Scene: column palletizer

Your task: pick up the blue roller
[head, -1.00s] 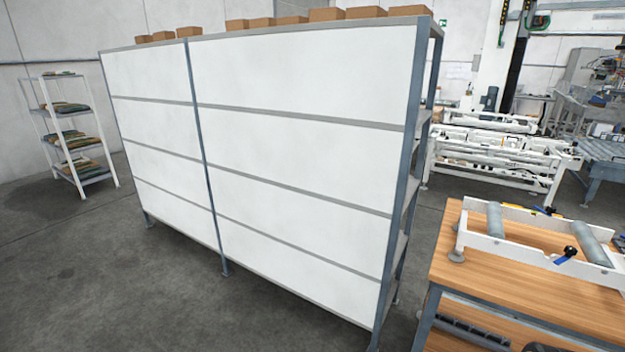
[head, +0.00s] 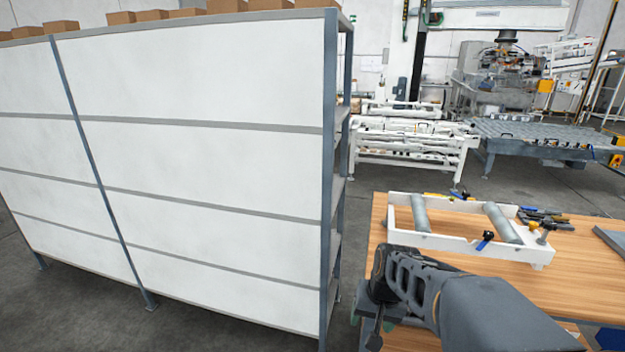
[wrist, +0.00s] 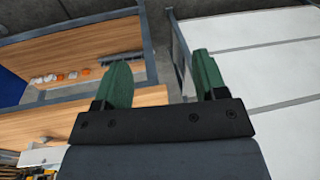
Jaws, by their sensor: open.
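No roller that is clearly blue shows in either view. Two grey rollers sit in a white frame (head: 462,240) on the wooden workbench (head: 575,262): a left roller (head: 421,214) and a right roller (head: 503,222). The frame has small blue, yellow and black knobs. My gripper (head: 370,318) is at the lower middle right of the head view, beside the bench's left edge. In the wrist view my gripper (wrist: 163,80) has its two green fingers apart with nothing between them. My arm hides part of the bench front.
A tall white-panelled shelf (head: 215,150) with cardboard boxes on top stands left of my gripper. Hand tools (head: 545,215) lie on the bench right of the frame. Small orange and white items (wrist: 52,78) lie on a wooden surface in the wrist view. A conveyor (head: 540,135) stands behind.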

